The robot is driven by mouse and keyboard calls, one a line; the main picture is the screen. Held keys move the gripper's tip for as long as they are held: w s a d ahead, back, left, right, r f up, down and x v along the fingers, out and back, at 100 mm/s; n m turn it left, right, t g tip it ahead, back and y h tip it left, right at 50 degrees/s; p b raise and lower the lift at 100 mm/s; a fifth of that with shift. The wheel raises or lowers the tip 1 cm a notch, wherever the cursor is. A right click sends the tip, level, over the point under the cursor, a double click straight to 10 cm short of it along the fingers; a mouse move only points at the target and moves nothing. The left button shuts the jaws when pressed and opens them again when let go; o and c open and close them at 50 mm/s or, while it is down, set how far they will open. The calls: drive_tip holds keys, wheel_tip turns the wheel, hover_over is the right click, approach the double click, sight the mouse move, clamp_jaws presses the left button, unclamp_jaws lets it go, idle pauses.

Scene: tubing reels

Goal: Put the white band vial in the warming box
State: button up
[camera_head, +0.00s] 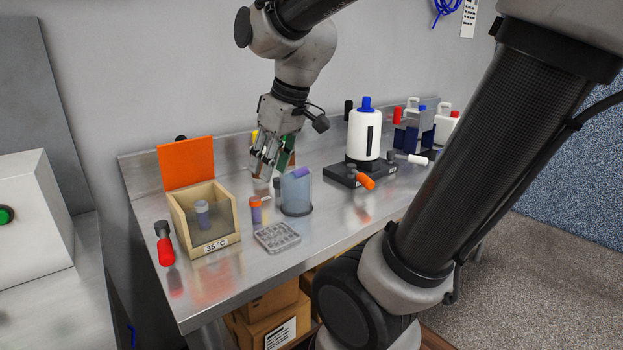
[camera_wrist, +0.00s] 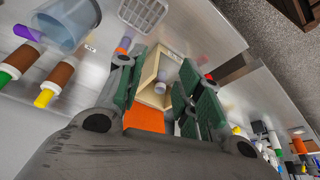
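The warming box (camera_head: 178,219) is a wooden box with a clear front marked 35 °C and a raised orange lid (camera_head: 187,163). A grey-capped vial (camera_head: 202,213) stands inside; it also shows in the wrist view (camera_wrist: 161,84). I cannot make out a white band on it. A white cylinder with a dark end (camera_head: 411,158) lies by the dark stand; I cannot tell whether it is the white band vial. My gripper (camera_head: 266,170) hangs over the bench, right of the box. In the wrist view its green-padded fingers (camera_wrist: 157,88) are apart, with nothing visible held between them.
A clear beaker (camera_head: 297,195) holds a purple-topped piece. Close by are an orange-capped vial (camera_head: 256,211) and a grey rack (camera_head: 277,237). A red-ended piece (camera_head: 165,246) stands left of the box. A white bottle (camera_head: 364,134) stands on the dark stand (camera_head: 345,177). The bench's front edge is clear.

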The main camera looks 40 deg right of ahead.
drive_tip(key=s+d+f+m+h, duration=0.1)
drive_tip(key=s+d+m, duration=0.3)
drive_tip(key=s, duration=0.5)
drive_tip(key=shift+s+d+f+h, duration=0.15)
drive_tip(key=shift+s+f+h, duration=0.15)
drive_tip(key=shift+s+f, duration=0.1)
